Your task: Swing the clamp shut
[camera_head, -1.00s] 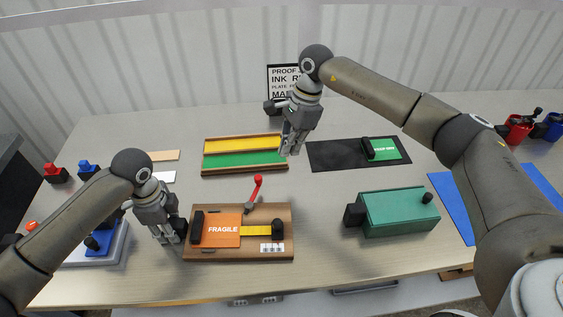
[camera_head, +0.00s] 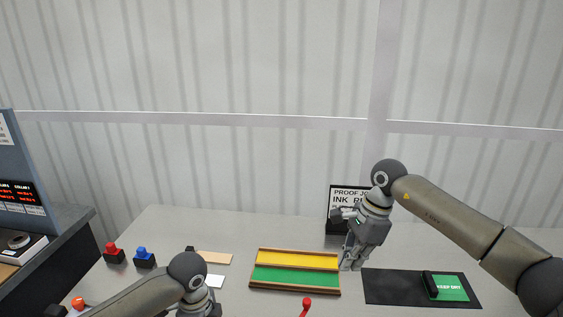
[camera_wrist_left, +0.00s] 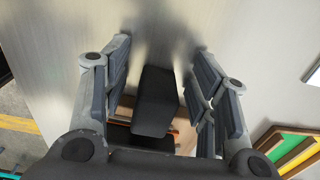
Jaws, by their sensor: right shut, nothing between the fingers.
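The red knob of the clamp's lever (camera_head: 307,302) stands at the bottom edge of the head view; the clamp's base and board are cut off there. In the left wrist view a black block (camera_wrist_left: 155,100) stands over a brown and orange strip of the board. My left gripper (camera_wrist_left: 160,85) is open, with a finger on each side of that block and gaps visible beside it. In the head view only part of my left wrist shows at the bottom. My right gripper (camera_head: 351,266) is shut and empty, by the right end of the yellow and green rack, away from the lever.
The yellow and green rack (camera_head: 264,271) lies behind the lever. A black mat (camera_head: 395,290) with a green stamp plate (camera_head: 452,289) is at right. A sign (camera_head: 345,193) stands at the back. Red (camera_head: 114,253) and blue (camera_head: 144,257) stampers stand at left.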

